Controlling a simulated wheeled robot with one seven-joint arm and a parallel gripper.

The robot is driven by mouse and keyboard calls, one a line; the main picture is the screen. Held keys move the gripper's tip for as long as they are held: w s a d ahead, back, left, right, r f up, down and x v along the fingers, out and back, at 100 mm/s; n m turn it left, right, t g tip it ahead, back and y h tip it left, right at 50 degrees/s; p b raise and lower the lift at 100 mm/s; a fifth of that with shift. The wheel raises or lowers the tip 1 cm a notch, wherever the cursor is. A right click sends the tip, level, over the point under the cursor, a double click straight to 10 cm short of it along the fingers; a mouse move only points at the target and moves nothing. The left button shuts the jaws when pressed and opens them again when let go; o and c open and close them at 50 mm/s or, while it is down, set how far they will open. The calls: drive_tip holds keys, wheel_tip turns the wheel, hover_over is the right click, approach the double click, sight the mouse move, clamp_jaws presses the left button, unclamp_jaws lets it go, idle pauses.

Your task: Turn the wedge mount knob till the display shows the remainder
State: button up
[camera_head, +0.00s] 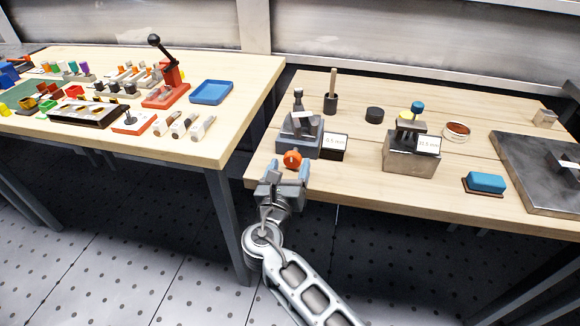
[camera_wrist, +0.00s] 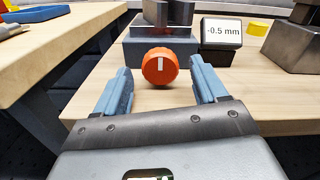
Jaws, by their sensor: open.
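The orange knob (camera_head: 292,159) sits on the front of a blue-grey mount (camera_head: 299,140) near the front edge of the right table. In the wrist view the knob (camera_wrist: 160,67) faces me, and its white mark is about upright. A small display (camera_wrist: 221,32) beside the mount reads "-0.5 mm"; it also shows in the head view (camera_head: 335,142). My gripper (camera_head: 285,177) is open and empty just in front of the knob. In the wrist view its blue fingers stand to the left and right of the knob, apart from it.
A steel block (camera_head: 410,155) with a second display (camera_head: 429,144) stands right of the mount; its reading seems to be 11.5 mm. A dark cup with a rod (camera_head: 331,103) and a black puck (camera_head: 375,115) stand behind. A blue-topped block (camera_head: 486,183) lies near the front edge.

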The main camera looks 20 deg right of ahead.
drive_tip(key=shift+w+d, duration=0.25)
drive_tip(key=shift+w, duration=0.1)
drive_tip(key=shift+c, duration=0.2)
drive_tip(key=c, duration=1)
drive_tip(key=m+b, duration=0.1)
drive_tip(key=m, duration=0.1)
drive_tip(key=shift+f+m, duration=0.1)
drive_tip(key=shift+m, duration=0.3)
drive_tip(key=shift+m+b, duration=0.55)
drive_tip(key=shift+m, duration=0.45)
drive_tip(key=o, duration=1)
drive_tip(key=shift+o, duration=0.2)
drive_tip(key=shift+s, duration=0.1)
